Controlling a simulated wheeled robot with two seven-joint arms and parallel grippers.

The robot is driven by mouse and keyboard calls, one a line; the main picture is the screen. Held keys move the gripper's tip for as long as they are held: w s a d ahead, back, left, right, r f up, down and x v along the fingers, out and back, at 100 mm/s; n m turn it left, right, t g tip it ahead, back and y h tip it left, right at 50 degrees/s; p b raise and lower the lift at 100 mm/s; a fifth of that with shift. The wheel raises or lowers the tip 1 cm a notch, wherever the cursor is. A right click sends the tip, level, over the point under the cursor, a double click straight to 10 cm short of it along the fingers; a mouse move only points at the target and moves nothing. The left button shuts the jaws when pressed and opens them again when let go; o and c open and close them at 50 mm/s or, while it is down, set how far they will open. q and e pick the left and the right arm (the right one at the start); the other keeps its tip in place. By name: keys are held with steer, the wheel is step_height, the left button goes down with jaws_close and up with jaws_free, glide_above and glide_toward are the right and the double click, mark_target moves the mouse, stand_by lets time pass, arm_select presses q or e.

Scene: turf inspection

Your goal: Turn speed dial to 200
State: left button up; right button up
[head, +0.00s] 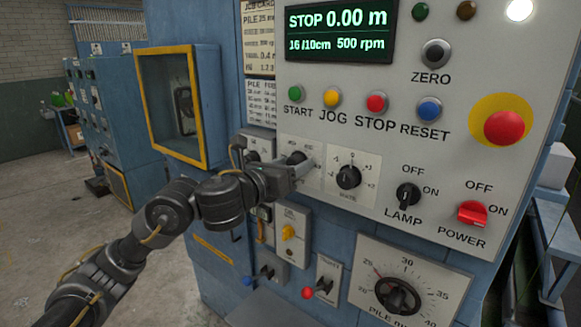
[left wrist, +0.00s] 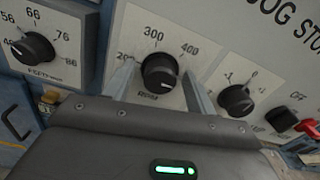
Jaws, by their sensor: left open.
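The speed dial is a black round knob (left wrist: 160,72) on a pale plate marked 200, 300 and 400, with RPM lettering below it, in the left wrist view. In the head view the dial (head: 296,157) is partly hidden by my left gripper (head: 306,166). The gripper is open, with one finger on each side of the knob in the left wrist view; whether they touch it I cannot tell. The panel display (head: 338,30) reads STOP, 0.00 m, 16/10cm and 500 rpm. My right gripper is not in view.
A rate dial (head: 348,176) sits close on the right, then the lamp switch (head: 408,195) and red power switch (head: 472,213). Start, jog, stop and reset buttons and a red emergency button (head: 504,127) are above. The large pile dial (head: 398,296) is below.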

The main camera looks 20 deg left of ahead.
arm_select(q)
steer(key=c, duration=1)
